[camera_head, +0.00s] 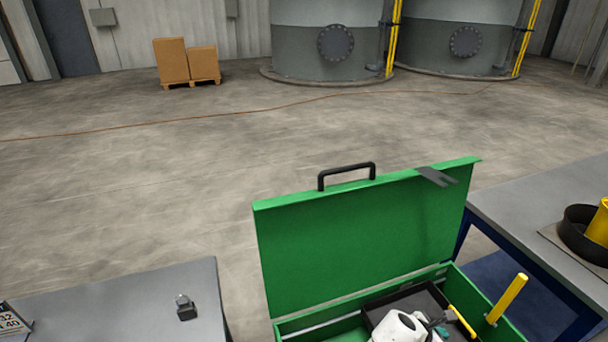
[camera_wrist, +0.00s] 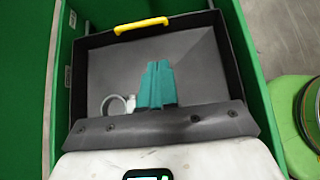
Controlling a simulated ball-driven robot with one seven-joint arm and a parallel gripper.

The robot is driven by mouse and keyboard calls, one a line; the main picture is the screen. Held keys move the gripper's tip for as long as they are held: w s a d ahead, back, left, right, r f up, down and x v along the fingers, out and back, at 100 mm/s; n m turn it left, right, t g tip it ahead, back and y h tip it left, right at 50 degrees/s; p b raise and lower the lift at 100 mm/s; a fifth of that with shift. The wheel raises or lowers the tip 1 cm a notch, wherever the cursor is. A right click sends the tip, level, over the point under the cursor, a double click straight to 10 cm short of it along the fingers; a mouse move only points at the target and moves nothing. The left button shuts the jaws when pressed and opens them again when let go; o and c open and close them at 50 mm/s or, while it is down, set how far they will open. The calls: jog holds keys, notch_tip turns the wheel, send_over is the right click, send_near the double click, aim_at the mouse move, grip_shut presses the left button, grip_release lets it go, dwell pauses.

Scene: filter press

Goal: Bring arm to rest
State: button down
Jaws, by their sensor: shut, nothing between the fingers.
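My gripper (camera_wrist: 157,70) shows in the wrist view as two teal fingers, shut together with nothing between them. It is over a dark tray (camera_wrist: 100,65) with a yellow handle (camera_wrist: 140,25). A metal ring-shaped clamp (camera_wrist: 128,101) lies in the tray, just left of the fingers; its near part is partly hidden. In the head view my white wrist (camera_head: 400,328) is low over the open green toolbox (camera_head: 360,250), at the bottom edge of the picture, and hides part of the tray.
The toolbox lid stands raised with a black handle (camera_head: 346,173). A yellow post (camera_head: 508,298) rises at the box's right side. A padlock (camera_head: 185,308) sits on the left table (camera_head: 130,300). The right table (camera_head: 530,195) holds a black pan (camera_head: 580,240). Open floor lies behind.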

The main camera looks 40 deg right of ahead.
jog(key=s+a+r+m+t+y, duration=0.2)
jog(key=a+m+y, duration=0.3)
jog(key=a, duration=0.8)
jog(key=s+a+r+m+t+y, duration=0.1)
jog(key=s+a+r+m+y, duration=0.3)
jog(key=a+m, duration=0.6)
jog(key=a+r, duration=0.1)
jog(key=a, duration=0.1)
jog(key=shift+a+r+t+y, duration=0.2)
jog(key=shift+a+t+y, duration=0.15)
jog(key=shift+t+y, duration=0.05)
jog(key=shift+s, duration=0.15)
